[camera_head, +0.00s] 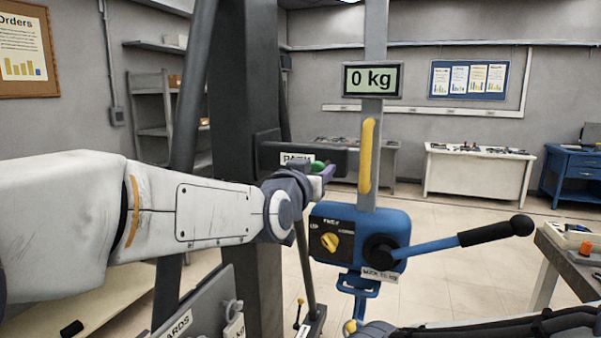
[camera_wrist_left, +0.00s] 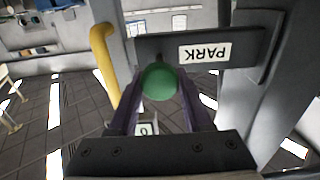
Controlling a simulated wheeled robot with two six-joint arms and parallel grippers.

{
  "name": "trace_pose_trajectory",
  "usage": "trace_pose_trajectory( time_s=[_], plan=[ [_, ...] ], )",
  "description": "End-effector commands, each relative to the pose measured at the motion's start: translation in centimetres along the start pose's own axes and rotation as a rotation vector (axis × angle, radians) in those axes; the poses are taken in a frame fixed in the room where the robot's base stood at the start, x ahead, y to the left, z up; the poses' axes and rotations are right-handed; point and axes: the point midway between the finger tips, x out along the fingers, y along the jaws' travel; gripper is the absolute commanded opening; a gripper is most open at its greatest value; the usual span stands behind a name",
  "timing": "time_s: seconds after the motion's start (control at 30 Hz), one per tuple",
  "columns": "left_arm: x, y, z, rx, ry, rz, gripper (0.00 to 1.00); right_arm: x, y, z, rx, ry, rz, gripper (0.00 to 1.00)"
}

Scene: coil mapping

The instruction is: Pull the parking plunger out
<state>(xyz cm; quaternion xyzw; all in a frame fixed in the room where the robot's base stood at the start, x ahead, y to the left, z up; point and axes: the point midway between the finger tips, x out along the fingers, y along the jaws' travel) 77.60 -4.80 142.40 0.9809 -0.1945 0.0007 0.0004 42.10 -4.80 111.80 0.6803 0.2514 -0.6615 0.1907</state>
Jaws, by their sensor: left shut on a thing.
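The parking plunger has a green ball knob (camera_head: 318,166), seen in the head view at the front of a dark bracket with a white PARK label (camera_head: 297,158). My left gripper (camera_head: 322,176) reaches in from the left and is at the knob. In the left wrist view the green knob (camera_wrist_left: 159,82) sits between the two purple fingers of my left gripper (camera_wrist_left: 158,100), which are shut on it. The PARK label (camera_wrist_left: 205,53) appears upside down beside it. My right gripper cannot be made out.
A dark post (camera_head: 243,90) carries the bracket. To the right are a yellow handle (camera_head: 369,155), a 0 kg display (camera_head: 372,80) and a blue unit (camera_head: 340,222) with a long lever (camera_head: 470,240). A white bench (camera_head: 478,170) stands farther back.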

Motion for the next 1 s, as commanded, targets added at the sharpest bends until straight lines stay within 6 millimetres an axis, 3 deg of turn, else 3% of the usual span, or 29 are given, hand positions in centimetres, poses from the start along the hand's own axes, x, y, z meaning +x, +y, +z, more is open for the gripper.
trace_pose_trajectory(
  time_s=[0.27, 0.3, 0.37, 0.73, 0.87, 1.0],
  plan=[
    [-0.2, 0.2, 0.1, 0.0, -0.004, 0.003, 0.0, 0.0, 0.0, 0.0, 0.0, 0.0, 0.0, 0.5],
    [-0.2, 0.2, 0.1, 0.0, -0.005, 0.003, 0.61, 0.0, 0.0, 0.0, 0.0, 0.0, 0.0, 0.5],
    [-0.2, 0.2, 0.1, 0.0, -0.005, 0.004, 0.8, 0.0, 0.0, 0.0, 0.0, 0.0, 0.0, 0.5],
    [-0.5, 0.3, 0.1, 0.0, -0.002, 0.004, 0.8, 0.2, 0.0, 0.0, 0.0, 0.0, 0.0, 0.5],
    [-2.0, 0.2, 0.2, -0.001, 0.0, 0.004, 0.8, 1.0, 0.1, 0.1, 0.0, 0.0, 0.0, 0.5],
    [-4.9, 0.2, 0.3, -0.001, 0.001, 0.004, 0.8, 2.0, 0.1, 0.1, 0.0, 0.0, 0.0, 0.5]
  ],
)
